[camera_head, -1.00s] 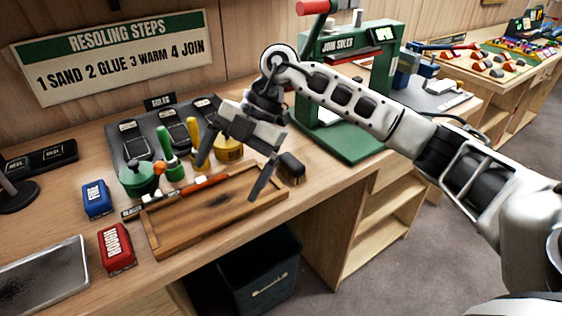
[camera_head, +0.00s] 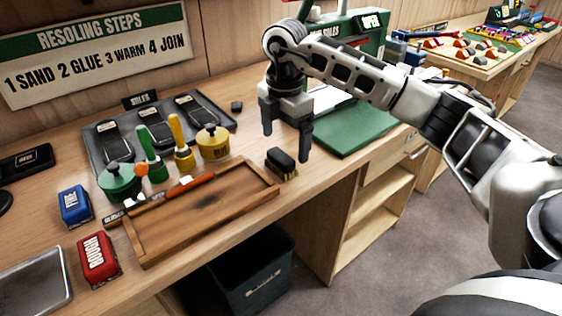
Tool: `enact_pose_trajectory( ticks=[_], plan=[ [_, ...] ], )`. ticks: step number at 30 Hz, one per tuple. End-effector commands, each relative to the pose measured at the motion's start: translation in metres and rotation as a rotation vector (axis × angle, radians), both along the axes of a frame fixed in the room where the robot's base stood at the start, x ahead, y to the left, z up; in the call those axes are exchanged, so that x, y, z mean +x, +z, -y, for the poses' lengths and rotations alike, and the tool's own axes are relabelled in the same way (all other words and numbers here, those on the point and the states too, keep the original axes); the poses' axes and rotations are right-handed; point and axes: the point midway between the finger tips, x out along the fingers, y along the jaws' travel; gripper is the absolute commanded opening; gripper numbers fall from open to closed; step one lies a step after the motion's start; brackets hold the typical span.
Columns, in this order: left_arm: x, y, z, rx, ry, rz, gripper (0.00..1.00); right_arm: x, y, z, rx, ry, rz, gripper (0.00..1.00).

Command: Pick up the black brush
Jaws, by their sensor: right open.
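The black brush (camera_head: 281,160), with a dark top and tan bristles below, lies on the wooden bench just right of the wooden tray (camera_head: 205,216), near the bench's front edge. My right gripper (camera_head: 287,146) is open and empty, pointing down. Its fingers are at or just above the brush in the picture, one up and left of it and one to its right. The height gap cannot be told exactly. My left gripper is out of the frame.
A green press (camera_head: 352,134) stands right of the brush, behind my right arm. Green and yellow pots (camera_head: 213,142), handled tools and a tray of soles (camera_head: 103,158) sit at the left. Red (camera_head: 97,259) and blue (camera_head: 75,206) blocks lie further left. A dark bin (camera_head: 250,280) stands below.

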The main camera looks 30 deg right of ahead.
Motion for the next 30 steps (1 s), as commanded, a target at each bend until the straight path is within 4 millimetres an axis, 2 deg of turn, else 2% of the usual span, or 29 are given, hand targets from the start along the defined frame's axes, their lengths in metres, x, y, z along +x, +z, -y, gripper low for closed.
enact_pose_trajectory(
  ticks=[4, 12, 21, 22, 24, 27, 30],
  plan=[
    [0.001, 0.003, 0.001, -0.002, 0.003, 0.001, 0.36, -0.001, -0.010, -0.003, 0.000, 0.001, -0.001, 0.95],
    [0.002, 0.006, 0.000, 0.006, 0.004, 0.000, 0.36, -0.002, -0.048, -0.009, 0.001, -0.001, -0.002, 0.95],
    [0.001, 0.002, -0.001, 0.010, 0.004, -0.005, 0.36, -0.001, -0.054, -0.009, 0.000, 0.000, 0.001, 0.95],
    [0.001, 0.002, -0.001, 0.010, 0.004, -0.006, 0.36, -0.001, -0.054, -0.009, 0.000, 0.000, 0.001, 0.89],
    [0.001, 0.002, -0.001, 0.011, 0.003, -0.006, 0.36, -0.001, -0.054, -0.009, 0.000, 0.000, 0.001, 0.69],
    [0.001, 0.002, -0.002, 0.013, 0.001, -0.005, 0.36, -0.001, -0.054, -0.009, 0.000, 0.001, 0.001, 0.45],
    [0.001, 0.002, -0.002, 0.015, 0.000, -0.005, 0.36, -0.001, -0.054, -0.009, 0.001, 0.001, 0.001, 0.45]
  ],
)
